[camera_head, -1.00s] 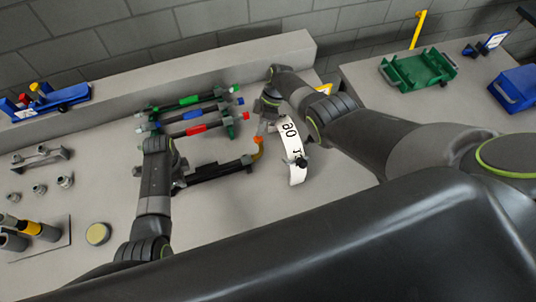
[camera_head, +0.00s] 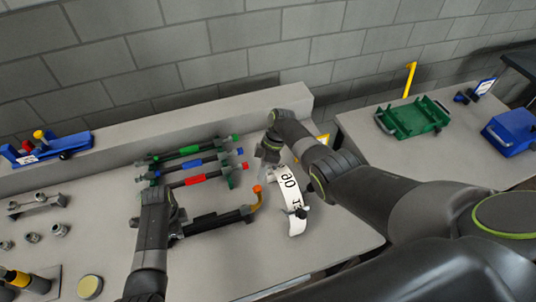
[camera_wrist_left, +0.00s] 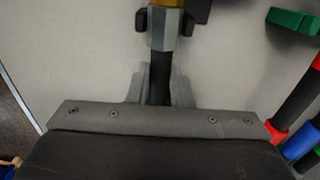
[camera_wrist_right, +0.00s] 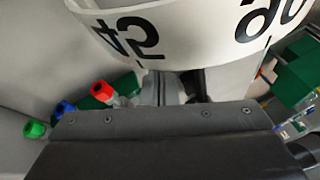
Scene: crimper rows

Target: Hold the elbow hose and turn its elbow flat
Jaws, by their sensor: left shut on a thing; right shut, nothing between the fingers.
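The elbow hose (camera_head: 218,222) is a black tube with an orange elbow (camera_head: 257,198) at its right end. The elbow's bent tip points toward the back. My left gripper (camera_head: 178,226) is shut on the hose near its left end; the black tube also shows between the fingers in the left wrist view (camera_wrist_left: 160,72). A white curved scale (camera_head: 290,206) with black numbers stands just right of the elbow; it also fills the top of the right wrist view (camera_wrist_right: 190,30). My right gripper (camera_head: 268,156) is shut and empty, behind the elbow and apart from it.
A rack behind holds hoses with green (camera_head: 190,151), blue (camera_head: 195,163) and red (camera_head: 195,181) bands. Grey fittings (camera_head: 40,198) and a round yellow-topped disc (camera_head: 90,287) lie at left. A green tray (camera_head: 412,118) and blue box (camera_head: 512,134) are on the right table.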

